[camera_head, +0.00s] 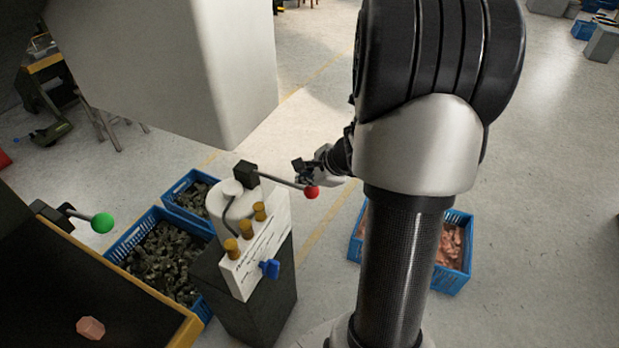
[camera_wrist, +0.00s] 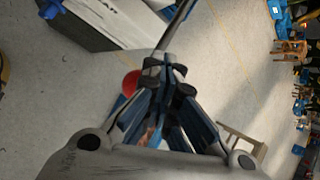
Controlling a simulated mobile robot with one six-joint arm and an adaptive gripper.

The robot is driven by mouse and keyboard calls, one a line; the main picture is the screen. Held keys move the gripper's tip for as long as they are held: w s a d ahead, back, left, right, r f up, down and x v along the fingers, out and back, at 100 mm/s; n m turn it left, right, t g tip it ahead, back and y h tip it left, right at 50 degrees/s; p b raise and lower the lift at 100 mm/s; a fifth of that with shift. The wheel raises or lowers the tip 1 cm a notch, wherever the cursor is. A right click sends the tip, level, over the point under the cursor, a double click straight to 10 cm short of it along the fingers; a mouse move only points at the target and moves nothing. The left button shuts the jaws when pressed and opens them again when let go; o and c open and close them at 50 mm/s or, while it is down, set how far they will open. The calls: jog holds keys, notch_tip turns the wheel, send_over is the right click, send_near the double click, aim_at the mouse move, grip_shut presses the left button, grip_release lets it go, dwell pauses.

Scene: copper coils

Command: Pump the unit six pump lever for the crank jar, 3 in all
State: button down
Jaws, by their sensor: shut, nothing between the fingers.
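A pump lever with a red ball (camera_head: 311,191) sticks out to the right from a black block on top of a white unit (camera_head: 262,245) on a dark pedestal. The unit's lettering is too small to read in the head view; part of it shows in the wrist view, seeming to end in "AR". My gripper (camera_head: 301,172) is shut and empty at the outer end of the lever, close to the ball. In the wrist view, the fingertips (camera_wrist: 166,70) meet at the lever rod (camera_wrist: 176,28), with the red ball (camera_wrist: 131,83) just left of them. I cannot tell whether they touch it.
Another lever with a green ball (camera_head: 102,222) stands at the left. Blue crates with dark pieces (camera_head: 120,246) lie beside the pedestal. A blue crate of copper-coloured pieces (camera_head: 456,283) lies behind my arm. A large pale block (camera_head: 160,60) hangs at the upper left.

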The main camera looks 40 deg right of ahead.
aim_at(307, 188)
jog(key=shift+s+f+b, duration=0.15)
jog(key=shift+f, duration=0.6)
jog(key=shift+s+f+b, duration=0.1)
jog(key=shift+f+b, duration=0.05)
jog(key=shift+f, duration=0.6)
dwell(1.2)
jog(key=shift+w+a+r+p, duration=0.1)
jog(key=shift+w+r+p, duration=0.1)
jog(key=shift+r+p, duration=0.9)
jog(key=shift+w+d+r+p, duration=0.15)
jog(key=shift+r+p, duration=0.7)
jog(key=shift+r, duration=0.45)
jog(key=shift+w+a+r+p, duration=0.15)
jog(key=shift+w+r+p, duration=0.05)
jog(key=shift+r+p, duration=0.9)
jog(key=shift+r, duration=0.1)
jog(key=r+p, duration=0.2)
jog(key=r, duration=0.1)
jog(key=r+p, duration=0.2)
jog(key=shift+w+a, duration=0.15)
jog(key=shift+w, duration=0.15)
